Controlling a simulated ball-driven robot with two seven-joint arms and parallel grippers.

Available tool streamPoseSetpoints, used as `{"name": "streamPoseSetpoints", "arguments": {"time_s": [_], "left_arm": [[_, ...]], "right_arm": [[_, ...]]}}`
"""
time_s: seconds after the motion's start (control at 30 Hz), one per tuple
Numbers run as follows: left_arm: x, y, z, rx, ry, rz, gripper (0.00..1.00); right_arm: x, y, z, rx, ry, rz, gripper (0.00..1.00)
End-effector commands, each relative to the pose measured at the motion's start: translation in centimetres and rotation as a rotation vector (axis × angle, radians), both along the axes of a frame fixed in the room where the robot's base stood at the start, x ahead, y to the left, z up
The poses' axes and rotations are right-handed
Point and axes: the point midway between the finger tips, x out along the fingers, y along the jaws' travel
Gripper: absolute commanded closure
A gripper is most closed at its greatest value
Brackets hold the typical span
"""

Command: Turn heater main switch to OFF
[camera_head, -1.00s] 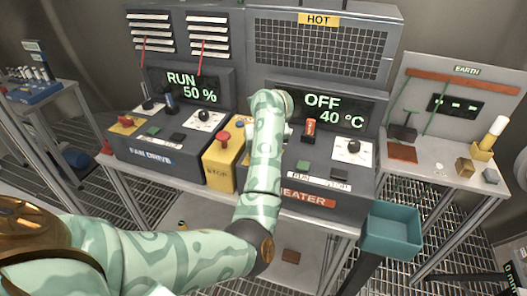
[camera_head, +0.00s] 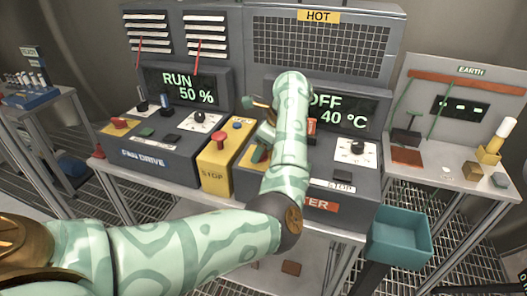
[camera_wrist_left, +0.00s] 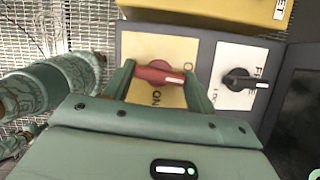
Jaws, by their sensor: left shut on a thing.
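The heater main switch is a red rotary handle (camera_wrist_left: 158,73) on a yellow plate (camera_wrist_left: 171,49), seen in the left wrist view. Its handle lies nearly crosswise in that view, with a white mark at its right end. "ON" is printed below it, and lettering above is partly hidden. My left gripper (camera_wrist_left: 160,80) is shut on the handle, one finger on each side. In the head view my left gripper (camera_head: 262,143) is at the left side of the heater box, and my arm hides the switch. The heater display (camera_head: 335,114) shows OFF, 40 °C. My right gripper is out of view.
A black knob on a white plate (camera_wrist_left: 240,83) sits beside the switch. The yellow stop box (camera_head: 216,172) with a red button stands close left of my gripper. The fan drive box (camera_head: 150,158) is farther left. A teal bin (camera_head: 398,247) is at front right.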

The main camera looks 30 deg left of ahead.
Motion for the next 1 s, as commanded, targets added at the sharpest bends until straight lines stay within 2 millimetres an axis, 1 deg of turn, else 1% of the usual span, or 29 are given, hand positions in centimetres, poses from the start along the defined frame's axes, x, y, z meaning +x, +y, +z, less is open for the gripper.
{"name": "streamPoseSetpoints", "arguments": {"time_s": [0.1, 0.33, 0.83, 0.87, 0.9, 0.93, 1.0], "left_arm": [[0.09, -0.04, -0.14, -0.002, 0.0, 0.057, 0.66], [0.12, -0.03, -0.03, -0.003, -0.001, 0.123, 0.66], [0.09, -0.02, 0.01, -0.003, -0.001, 0.144, 0.66], [0.09, -0.02, 0.01, -0.003, -0.001, 0.144, 0.41], [0.09, -0.02, 0.01, -0.003, -0.001, 0.144, 0.3], [0.09, -0.02, 0.01, -0.003, -0.001, 0.144, 0.22], [0.09, -0.01, 0.01, -0.003, -0.001, 0.143, 0.22]], "right_arm": [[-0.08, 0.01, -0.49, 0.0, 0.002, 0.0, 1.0], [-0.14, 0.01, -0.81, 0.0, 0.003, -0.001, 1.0], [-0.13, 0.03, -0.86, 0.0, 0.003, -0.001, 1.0], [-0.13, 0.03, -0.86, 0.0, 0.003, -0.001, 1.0], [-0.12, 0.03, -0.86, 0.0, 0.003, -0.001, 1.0], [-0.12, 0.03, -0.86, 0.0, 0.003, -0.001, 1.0], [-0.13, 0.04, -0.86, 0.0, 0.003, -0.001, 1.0]]}}
